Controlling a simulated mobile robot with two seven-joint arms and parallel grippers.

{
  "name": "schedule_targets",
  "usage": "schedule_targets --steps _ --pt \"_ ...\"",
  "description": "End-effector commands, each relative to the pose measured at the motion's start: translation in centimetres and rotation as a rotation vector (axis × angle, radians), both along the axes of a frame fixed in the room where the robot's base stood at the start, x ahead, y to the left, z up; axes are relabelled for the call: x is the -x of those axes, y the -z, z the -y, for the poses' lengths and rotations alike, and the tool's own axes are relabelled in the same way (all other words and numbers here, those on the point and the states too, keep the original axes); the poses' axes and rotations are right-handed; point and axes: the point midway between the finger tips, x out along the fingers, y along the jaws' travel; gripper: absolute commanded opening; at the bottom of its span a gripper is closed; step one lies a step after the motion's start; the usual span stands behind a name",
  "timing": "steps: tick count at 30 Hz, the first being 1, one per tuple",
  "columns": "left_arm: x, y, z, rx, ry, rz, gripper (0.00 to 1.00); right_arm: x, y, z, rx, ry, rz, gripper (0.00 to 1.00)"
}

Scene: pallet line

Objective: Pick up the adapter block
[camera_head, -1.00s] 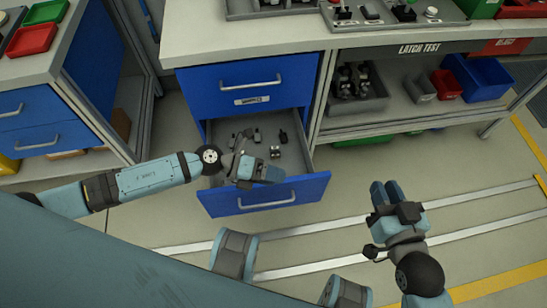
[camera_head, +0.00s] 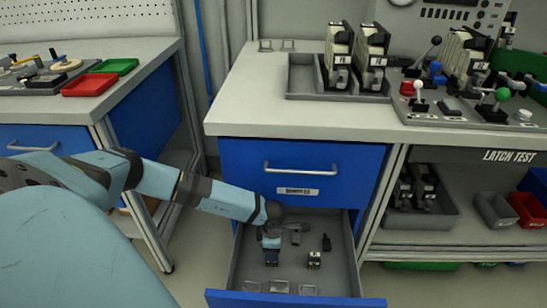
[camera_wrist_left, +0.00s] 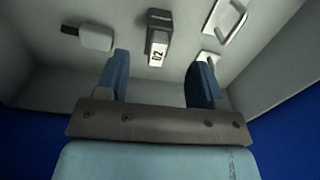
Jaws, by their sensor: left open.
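In the left wrist view a small dark block with a white "1/2" label (camera_wrist_left: 157,40), which looks like the adapter block, lies on the grey drawer floor. It is ahead of and between my open left fingers (camera_wrist_left: 160,68), not held. In the head view my left gripper (camera_head: 271,254) reaches down inside the open blue drawer (camera_head: 295,299), with nothing visibly held. A small dark block with a pale face (camera_head: 314,260) lies to its right. I cannot tell for sure if this is the same block. My right gripper is out of view.
A black piece (camera_head: 326,242) and pale flat pieces (camera_head: 307,289) lie in the drawer. The drawer walls stand close around my left gripper. Above is a worktop (camera_head: 255,105) with a grey tray (camera_head: 303,82) of labelled units. A shelf with bins is to the right.

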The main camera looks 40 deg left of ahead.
Motion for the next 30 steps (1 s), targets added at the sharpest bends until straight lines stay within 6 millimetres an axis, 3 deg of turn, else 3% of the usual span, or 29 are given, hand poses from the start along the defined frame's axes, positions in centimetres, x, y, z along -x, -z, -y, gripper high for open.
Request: schedule_targets --steps 3,11,15,20,26,30 --pt "0.0 1.7 0.0 0.000 -0.001 0.000 0.62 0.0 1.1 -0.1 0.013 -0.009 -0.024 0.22" --pt "0.0 3.4 -0.1 0.001 0.000 0.000 0.62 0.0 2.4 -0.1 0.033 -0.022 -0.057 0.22" --pt "0.0 5.7 -0.2 0.001 -0.001 0.000 0.62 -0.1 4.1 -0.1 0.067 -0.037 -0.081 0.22" --pt "-0.1 7.4 -0.3 0.002 -0.001 0.001 0.62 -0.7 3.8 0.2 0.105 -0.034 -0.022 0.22" --pt "0.0 7.3 -0.3 0.002 -0.001 0.001 0.62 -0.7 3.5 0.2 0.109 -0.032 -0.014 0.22" --pt "0.0 7.3 -0.3 0.002 -0.001 0.001 0.34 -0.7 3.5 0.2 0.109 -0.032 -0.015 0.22"
